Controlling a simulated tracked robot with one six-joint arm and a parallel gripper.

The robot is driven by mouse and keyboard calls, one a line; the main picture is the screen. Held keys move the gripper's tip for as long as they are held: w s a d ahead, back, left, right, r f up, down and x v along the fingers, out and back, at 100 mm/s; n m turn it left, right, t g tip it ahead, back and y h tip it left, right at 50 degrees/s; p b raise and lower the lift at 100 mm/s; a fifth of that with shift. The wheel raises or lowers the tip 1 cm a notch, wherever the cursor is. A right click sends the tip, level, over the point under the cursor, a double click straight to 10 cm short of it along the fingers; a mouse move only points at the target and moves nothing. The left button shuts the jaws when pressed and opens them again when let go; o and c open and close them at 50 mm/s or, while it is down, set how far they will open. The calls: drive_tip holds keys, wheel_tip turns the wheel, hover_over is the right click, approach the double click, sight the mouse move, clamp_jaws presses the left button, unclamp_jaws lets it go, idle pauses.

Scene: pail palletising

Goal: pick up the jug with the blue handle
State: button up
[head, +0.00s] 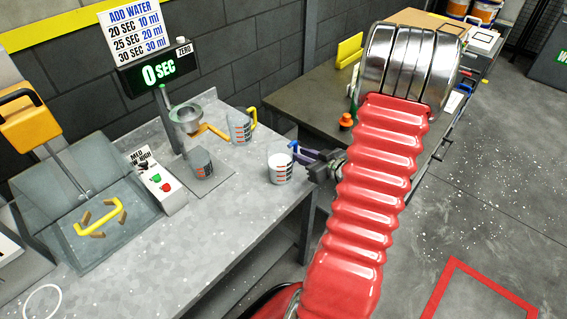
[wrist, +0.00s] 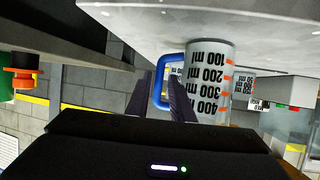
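The jug with the blue handle (head: 280,170) stands on the grey bench near its right edge and looks white inside. Its blue handle (head: 294,147) points right, towards my gripper (head: 308,156). In the wrist view, which is upside down, the clear jug (wrist: 208,75) with black and orange marks hangs below the bench top, and the blue handle (wrist: 158,80) shows. The two dark fingers of my gripper (wrist: 166,100) are apart, one on each side of the handle. I cannot tell whether they touch it.
A jug with a yellow handle (head: 239,127) and a grey jug (head: 202,164) stand behind and left on the bench. A dark table (head: 310,103) adjoins at the back.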

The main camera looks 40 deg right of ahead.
drive_tip(key=x, duration=0.4)
drive_tip(key=shift+f, duration=0.3)
clamp_jaws()
drive_tip(key=shift+r, duration=0.1)
idle(1.4)
